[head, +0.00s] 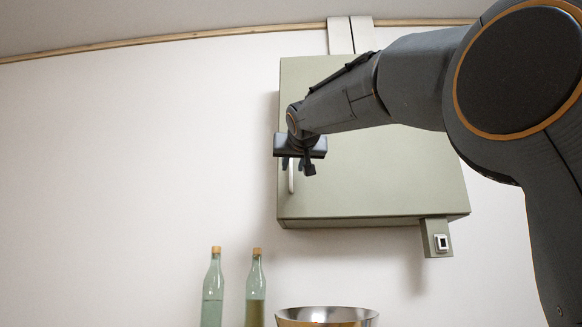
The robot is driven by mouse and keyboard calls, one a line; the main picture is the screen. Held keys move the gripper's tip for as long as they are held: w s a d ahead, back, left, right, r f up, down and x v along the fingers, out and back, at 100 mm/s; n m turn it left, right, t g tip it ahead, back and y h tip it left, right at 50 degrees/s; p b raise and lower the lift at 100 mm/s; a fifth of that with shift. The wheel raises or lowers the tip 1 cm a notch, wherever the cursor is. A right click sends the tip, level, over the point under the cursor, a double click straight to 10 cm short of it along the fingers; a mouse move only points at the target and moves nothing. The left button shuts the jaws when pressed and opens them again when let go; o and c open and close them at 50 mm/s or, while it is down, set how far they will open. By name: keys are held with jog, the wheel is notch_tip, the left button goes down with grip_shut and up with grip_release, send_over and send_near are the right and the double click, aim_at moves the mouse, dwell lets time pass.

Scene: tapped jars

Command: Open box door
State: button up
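The box (400,180) is a pale green cabinet on the white wall, right of centre in the head view. Its door looks closed. A light vertical handle (291,178) sits near the door's left edge. My gripper (298,168) is at that handle, with its dark fingers pointing down over the handle's upper part. The fingers overlap the handle in the picture, but I cannot tell whether they touch or grip it. My arm crosses in front of the upper door and hides part of it.
Two corked glass bottles (213,290) (256,290) and a shiny metal bowl (328,316) stand below the box. A small green switch unit (437,240) hangs under its right corner. A pale duct (340,37) rises above it. The wall to the left is bare.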

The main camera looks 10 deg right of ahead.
aim_at(291, 170)
jog(key=shift+w+d+p, duration=0.15)
jog(key=shift+w+p, duration=0.2)
jog(key=shift+w, duration=0.65)
jog(key=shift+w+d+p, duration=0.1)
jog(key=shift+w+p, duration=0.25)
jog(key=shift+w, duration=0.6)
grip_shut()
